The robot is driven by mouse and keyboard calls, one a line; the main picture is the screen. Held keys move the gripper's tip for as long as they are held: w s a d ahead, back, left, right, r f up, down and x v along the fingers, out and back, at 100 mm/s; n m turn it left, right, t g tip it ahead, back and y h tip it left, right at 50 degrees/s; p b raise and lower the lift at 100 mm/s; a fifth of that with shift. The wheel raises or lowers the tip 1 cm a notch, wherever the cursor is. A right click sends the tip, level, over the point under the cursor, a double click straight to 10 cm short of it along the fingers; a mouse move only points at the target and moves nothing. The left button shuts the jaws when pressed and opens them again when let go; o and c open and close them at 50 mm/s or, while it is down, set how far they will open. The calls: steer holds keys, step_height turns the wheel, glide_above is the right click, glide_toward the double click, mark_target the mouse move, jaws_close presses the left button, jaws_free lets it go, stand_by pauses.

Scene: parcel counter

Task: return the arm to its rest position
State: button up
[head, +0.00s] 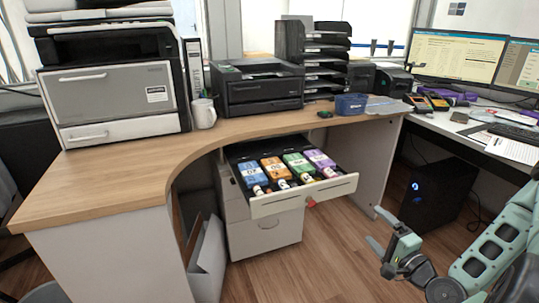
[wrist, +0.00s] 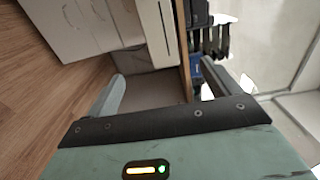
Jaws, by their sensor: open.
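My gripper (head: 378,257) is at the lower right in the head view, in free air over the wood floor, to the right of the open drawer. Its two fingers are spread and nothing is between them. The wrist view shows the same spread fingers (wrist: 172,88), one at the left and one at the right, with the picture turned on its side. My green arm comes in from the lower right corner of the head view.
An open drawer (head: 290,203) with several coloured boxes and small bottles juts from under the curved wooden counter (head: 105,185). A black computer tower (head: 436,193) stands on the floor under the right desk. The floor (head: 325,265) in front of the drawer is clear.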

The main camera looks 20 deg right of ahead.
steer(key=w+a+f+n+g+y, duration=0.2)
steer(key=w+a+n+g+y, duration=0.25)
steer(key=a+n+g, duration=0.5)
steer(key=s+a+r+n+g+h, duration=0.1)
steer(key=s+a+r+n+g, duration=0.15)
steer(key=a+n, duration=0.25)
steer(key=s+a+r+n+g+h, duration=0.1)
steer(key=a+r+n+g, duration=0.15)
steer(key=a+n, duration=0.3)
steer(key=s+a+r+n+g+h, duration=0.1)
steer(key=s+a+r+n+g, duration=0.15)
steer(key=s+a+r, duration=0.4)
steer(key=s+a+r+n+g+h, duration=0.1)
steer(key=s+a+r+n+h, duration=0.15)
steer(key=s+r, duration=0.75)
step_height(320, 180, up, 18)
steer(key=s+y+p, duration=0.1)
steer(key=p, duration=2)
steer(key=shift+s+a, duration=0.25)
steer(key=shift+a, duration=0.15)
